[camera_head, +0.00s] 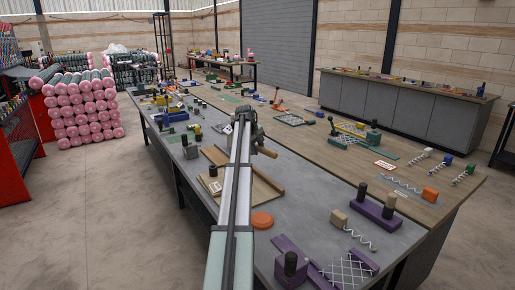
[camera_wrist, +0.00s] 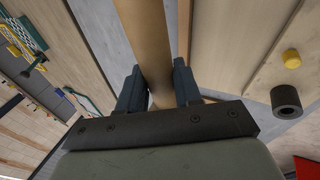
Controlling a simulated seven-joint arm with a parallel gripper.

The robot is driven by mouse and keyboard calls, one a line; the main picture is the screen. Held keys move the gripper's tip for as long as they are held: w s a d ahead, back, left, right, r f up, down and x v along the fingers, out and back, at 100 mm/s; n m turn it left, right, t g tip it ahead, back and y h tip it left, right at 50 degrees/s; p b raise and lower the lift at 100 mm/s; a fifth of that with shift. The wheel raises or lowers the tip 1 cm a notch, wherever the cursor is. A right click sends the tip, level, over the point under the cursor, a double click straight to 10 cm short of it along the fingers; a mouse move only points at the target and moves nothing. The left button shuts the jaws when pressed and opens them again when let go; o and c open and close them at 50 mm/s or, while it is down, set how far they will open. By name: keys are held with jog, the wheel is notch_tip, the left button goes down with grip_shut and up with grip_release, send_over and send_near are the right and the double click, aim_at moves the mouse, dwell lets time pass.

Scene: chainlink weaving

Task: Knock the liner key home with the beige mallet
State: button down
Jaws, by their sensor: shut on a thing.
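My gripper (camera_head: 246,122) is out over the grey-topped table, at the end of my arm. In the wrist view its two dark fingers (camera_wrist: 160,88) are shut on a tan round shaft, which I take to be the handle of the beige mallet (camera_wrist: 148,40). The shaft runs up out of the top of that view, so the head is not seen there. In the head view a small tan part of the mallet (camera_head: 266,151) shows just right of the gripper. I cannot tell the liner key for certain in either view.
A shallow wooden tray (camera_head: 272,190) lies below my arm, with a black cylinder (camera_head: 213,171) at its left. An orange disc (camera_head: 262,220) lies nearer. In the wrist view a dark hollow cylinder (camera_wrist: 286,101) and a yellow knob (camera_wrist: 291,59) stand at the right.

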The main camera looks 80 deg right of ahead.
jog(key=w+a+r+n+t+y, duration=0.2)
jog(key=w+n+t, duration=0.5)
jog(key=n, duration=1.2)
jog(key=shift+w+a+t+y, duration=0.4)
jog(key=shift+w+a+y, duration=0.3)
jog(key=shift+w+a, duration=0.35)
jog(key=shift+f, duration=2.65)
